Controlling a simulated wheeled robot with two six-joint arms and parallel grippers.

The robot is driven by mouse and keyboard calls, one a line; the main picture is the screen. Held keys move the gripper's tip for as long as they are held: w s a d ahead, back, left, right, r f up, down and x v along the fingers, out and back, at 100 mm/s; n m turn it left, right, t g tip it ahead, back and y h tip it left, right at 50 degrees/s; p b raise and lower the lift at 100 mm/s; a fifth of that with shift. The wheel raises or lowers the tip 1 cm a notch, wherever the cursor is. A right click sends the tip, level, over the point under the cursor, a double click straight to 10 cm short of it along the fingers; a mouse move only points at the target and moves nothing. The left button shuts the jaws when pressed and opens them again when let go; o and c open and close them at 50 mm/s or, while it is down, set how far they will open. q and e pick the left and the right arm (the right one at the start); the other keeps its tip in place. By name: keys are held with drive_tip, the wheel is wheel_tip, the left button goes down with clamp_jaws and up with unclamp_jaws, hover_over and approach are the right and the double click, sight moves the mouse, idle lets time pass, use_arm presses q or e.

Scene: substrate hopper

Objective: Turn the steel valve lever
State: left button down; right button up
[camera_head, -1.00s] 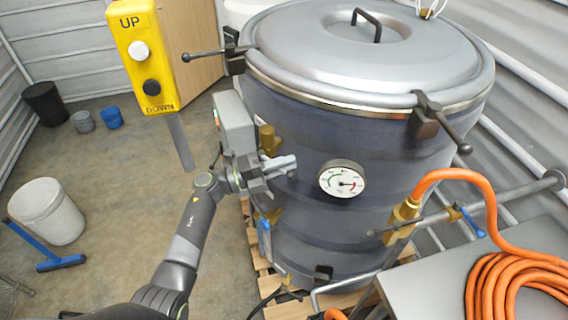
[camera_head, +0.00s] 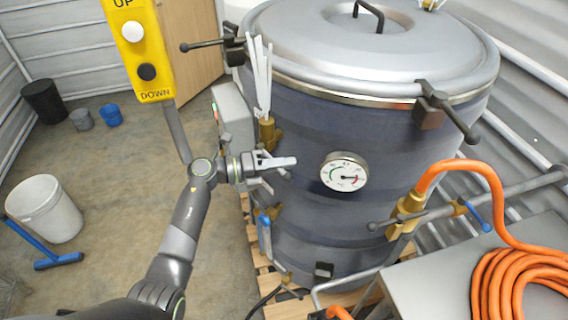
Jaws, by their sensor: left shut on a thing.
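My left gripper (camera_head: 270,165) is at the front left side of the big dark blue drum, just below a brass valve fitting (camera_head: 267,134). It is shut on the steel valve lever, which is mostly hidden between the fingers. The light grey fingers point right, toward the round pressure gauge (camera_head: 344,173) but apart from it. White streaks (camera_head: 260,78) rise from the top of the brass fitting, like a jet of steam. My right gripper is not in view.
The drum (camera_head: 350,230) stands on a wooden pallet. A grey box (camera_head: 232,120) is behind my gripper. A blue-handled valve (camera_head: 265,230) sits below it. A yellow UP/DOWN pendant (camera_head: 140,55) hangs at the upper left. An orange hose (camera_head: 510,285) lies coiled on the right.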

use_arm(q)
drive_tip(key=shift+w+a+f+m+y+b, duration=0.2)
drive_tip(key=shift+f+m+y+b, duration=0.25)
drive_tip(key=shift+f+m+y, duration=0.3)
drive_tip(key=shift+a+r, duration=0.1)
drive_tip(key=c, duration=1.5)
unclamp_jaws()
drive_tip(key=shift+o, duration=0.2)
drive_tip(key=shift+r, duration=0.15)
